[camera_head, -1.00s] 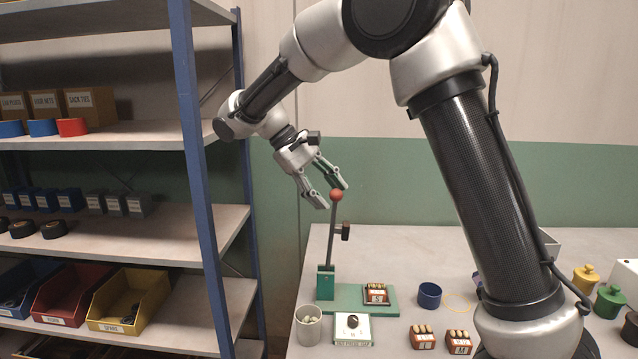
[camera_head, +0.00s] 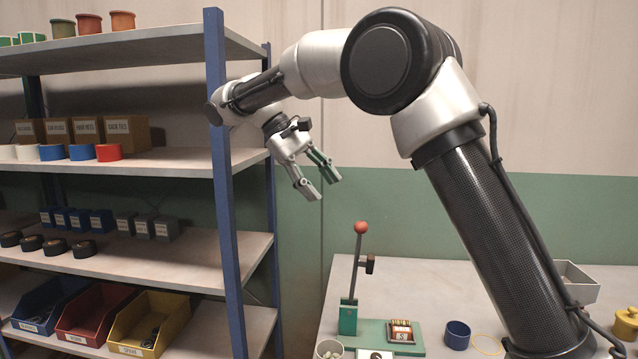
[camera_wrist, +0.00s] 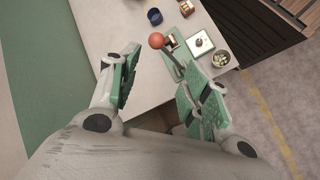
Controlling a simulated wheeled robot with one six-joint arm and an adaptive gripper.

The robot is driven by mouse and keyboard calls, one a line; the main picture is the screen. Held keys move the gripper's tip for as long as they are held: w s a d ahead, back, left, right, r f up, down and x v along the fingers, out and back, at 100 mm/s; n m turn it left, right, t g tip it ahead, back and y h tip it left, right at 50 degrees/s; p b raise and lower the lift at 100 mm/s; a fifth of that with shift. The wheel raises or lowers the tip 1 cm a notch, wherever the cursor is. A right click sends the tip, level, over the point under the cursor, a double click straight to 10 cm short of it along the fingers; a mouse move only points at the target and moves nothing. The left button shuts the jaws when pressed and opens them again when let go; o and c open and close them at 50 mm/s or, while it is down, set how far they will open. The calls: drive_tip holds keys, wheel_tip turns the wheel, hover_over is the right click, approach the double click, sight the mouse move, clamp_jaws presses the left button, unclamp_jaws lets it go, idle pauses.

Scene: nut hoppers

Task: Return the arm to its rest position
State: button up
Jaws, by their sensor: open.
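My gripper (camera_head: 318,189) is open and empty in the head view. It hangs in the air above and left of the lever's red ball (camera_head: 361,227), clear of it. The lever (camera_head: 355,263) stands upright from a green base (camera_head: 373,337) on the table. In the wrist view, my gripper's fingers (camera_wrist: 158,88) are spread apart, and the red ball (camera_wrist: 156,40) shows beyond them, with nothing between the pads.
A shelf unit with a blue post (camera_head: 226,180) stands close left of my gripper. The table (camera_head: 425,285) holds a blue cup (camera_head: 457,335), a small nut box (camera_head: 401,332) and a pale cup of nuts (camera_head: 329,349). The air before the green wall band is free.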

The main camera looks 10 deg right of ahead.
drive_tip(key=s+d+r+m+t+y, duration=0.1)
drive_tip(key=s+d+y, duration=0.1)
drive_tip(key=s+d, duration=0.5)
drive_tip(key=s+d+r+m+y, duration=0.1)
drive_tip(key=s+d+y, duration=0.15)
drive_tip(key=d, duration=0.75)
drive_tip(key=s+d+f+m+t+y, duration=0.1)
drive_tip(key=s+d+f+t, duration=0.1)
drive_tip(key=s+d+f, duration=0.3)
drive_tip(key=s+d+f+m+t+y, duration=0.2)
drive_tip(key=s+d+f+t, duration=0.1)
drive_tip(key=s, duration=0.9)
wheel_tip(320, 180, down, 2)
drive_tip(key=shift+s+d+f, duration=0.25)
drive_tip(key=shift+s+d, duration=0.15)
drive_tip(key=shift+d, duration=0.5)
